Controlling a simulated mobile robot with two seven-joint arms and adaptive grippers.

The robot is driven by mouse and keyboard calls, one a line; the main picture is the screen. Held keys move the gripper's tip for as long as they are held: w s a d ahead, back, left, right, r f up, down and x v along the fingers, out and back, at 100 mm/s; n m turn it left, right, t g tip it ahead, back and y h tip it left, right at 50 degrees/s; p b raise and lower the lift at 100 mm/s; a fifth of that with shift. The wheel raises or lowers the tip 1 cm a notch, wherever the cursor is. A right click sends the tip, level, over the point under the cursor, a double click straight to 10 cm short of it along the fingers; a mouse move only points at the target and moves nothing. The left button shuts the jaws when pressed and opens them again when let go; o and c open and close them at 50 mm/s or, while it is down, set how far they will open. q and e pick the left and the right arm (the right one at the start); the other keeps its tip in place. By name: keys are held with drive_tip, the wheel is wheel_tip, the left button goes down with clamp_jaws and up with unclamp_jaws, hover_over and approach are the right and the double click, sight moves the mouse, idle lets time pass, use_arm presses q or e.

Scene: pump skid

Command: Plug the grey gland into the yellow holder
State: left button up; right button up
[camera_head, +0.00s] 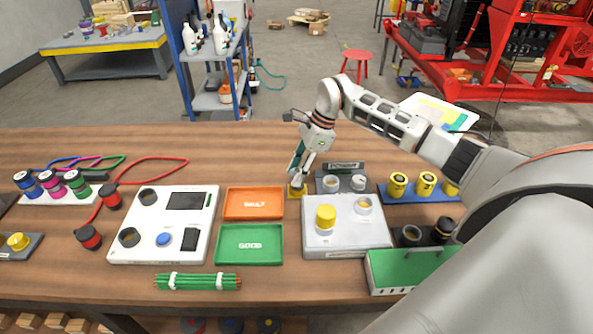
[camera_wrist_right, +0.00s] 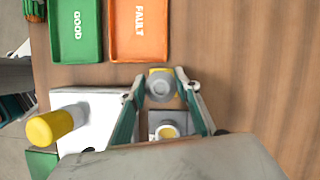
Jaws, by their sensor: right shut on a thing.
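My right gripper (camera_head: 297,184) reaches down to the table just right of the orange tray. In the right wrist view its two fingers (camera_wrist_right: 161,92) close on the grey gland (camera_wrist_right: 160,86), a round grey piece seen from above. The yellow holder (camera_head: 296,192) is a small yellow block directly under the fingertips. In the wrist view, yellow shows around and behind the gland. The gland is lined up over the holder, but I cannot tell whether it is seated in it. My left gripper is out of view.
Close right stands a dark rack (camera_head: 345,184) with round grey pieces. In front is a grey-white box (camera_head: 346,242) with a yellow cap (camera_head: 326,217). The orange tray (camera_head: 253,203) and green tray (camera_head: 249,245) are empty. The table behind the gripper is clear.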

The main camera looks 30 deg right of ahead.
drive_tip(key=shift+f+b, duration=0.45)
drive_tip(key=shift+f, duration=0.5)
idle(0.3)
drive_tip(key=o, duration=1.3)
drive_tip(key=v, duration=1.2)
drive_tip(key=shift+s, duration=0.1)
